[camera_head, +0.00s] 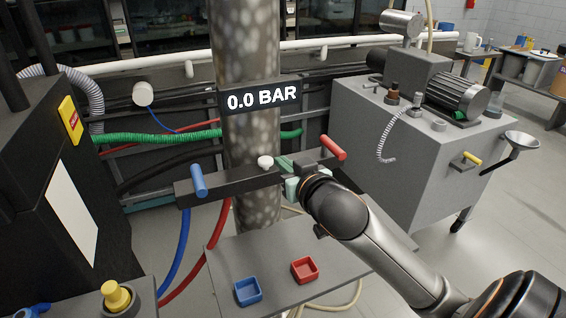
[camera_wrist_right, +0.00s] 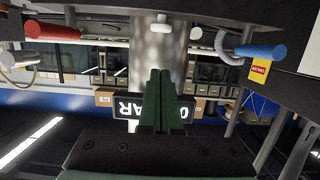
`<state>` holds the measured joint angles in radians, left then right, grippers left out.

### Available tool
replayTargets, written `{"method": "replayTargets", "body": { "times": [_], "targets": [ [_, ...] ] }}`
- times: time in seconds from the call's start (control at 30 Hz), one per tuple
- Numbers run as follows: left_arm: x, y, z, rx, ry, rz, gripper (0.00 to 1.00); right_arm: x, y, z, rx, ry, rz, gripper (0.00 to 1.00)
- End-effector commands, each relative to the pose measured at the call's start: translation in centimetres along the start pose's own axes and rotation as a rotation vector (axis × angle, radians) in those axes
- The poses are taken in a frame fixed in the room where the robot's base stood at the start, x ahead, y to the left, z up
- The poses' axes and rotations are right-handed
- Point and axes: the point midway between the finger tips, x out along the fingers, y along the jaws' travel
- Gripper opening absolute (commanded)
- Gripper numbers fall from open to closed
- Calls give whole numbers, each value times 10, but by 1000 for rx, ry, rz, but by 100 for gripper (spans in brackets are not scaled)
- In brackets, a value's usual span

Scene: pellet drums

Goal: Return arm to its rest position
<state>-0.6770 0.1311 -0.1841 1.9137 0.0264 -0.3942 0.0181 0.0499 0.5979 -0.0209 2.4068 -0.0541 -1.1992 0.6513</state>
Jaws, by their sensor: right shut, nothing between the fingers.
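My right arm reaches in from the lower right in the head view. Its gripper (camera_head: 284,164) is at the dark valve bar in front of the pillar, between the white knob (camera_head: 265,162) and the red handle (camera_head: 333,147). The green fingers (camera_wrist_right: 160,98) are together and empty in the right wrist view. Whether the gripper touches the bar cannot be told. The blue handle (camera_head: 199,180) is at the bar's left end. The display (camera_head: 261,97) on the pillar reads 0.0 BAR. My left gripper does not show.
Below the bar, a grey shelf (camera_head: 225,262) carries a blue tray (camera_head: 247,292) and a red tray (camera_head: 304,270). A grey pump cabinet (camera_head: 385,150) stands behind my right arm. A black cabinet (camera_head: 30,190) is at left. Open floor shows at right.

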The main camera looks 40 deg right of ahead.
Motion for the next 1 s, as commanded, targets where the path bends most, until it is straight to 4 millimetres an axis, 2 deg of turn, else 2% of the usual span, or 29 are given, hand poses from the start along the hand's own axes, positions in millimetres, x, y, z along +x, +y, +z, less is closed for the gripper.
{"method": "replayTargets", "body": {
  "times": [0.33, 0.37, 0.47, 0.57, 0.67, 0.7, 0.8, 0.9, 1.0],
  "targets": [
    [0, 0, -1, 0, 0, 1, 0, 1, -1, 2, -1, -5, -3, 0],
    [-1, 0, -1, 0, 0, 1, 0, 2, -2, 6, -4, -12, -7, 0],
    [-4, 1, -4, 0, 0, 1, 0, 7, -10, 35, -27, -67, -39, 0],
    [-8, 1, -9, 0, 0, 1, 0, 10, -27, 92, -68, -162, -103, 0],
    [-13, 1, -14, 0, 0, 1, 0, -1, -47, 165, -110, -267, -184, 0],
    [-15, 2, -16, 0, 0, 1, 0, -9, -55, 194, -121, -305, -217, 0],
    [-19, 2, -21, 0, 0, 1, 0, -39, -74, 261, -143, -386, -290, 0],
    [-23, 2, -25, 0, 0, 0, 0, -75, -90, 314, -153, -446, -346, 0],
    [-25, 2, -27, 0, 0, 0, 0, -108, -102, 350, -155, -486, -383, 0]
  ]
}}
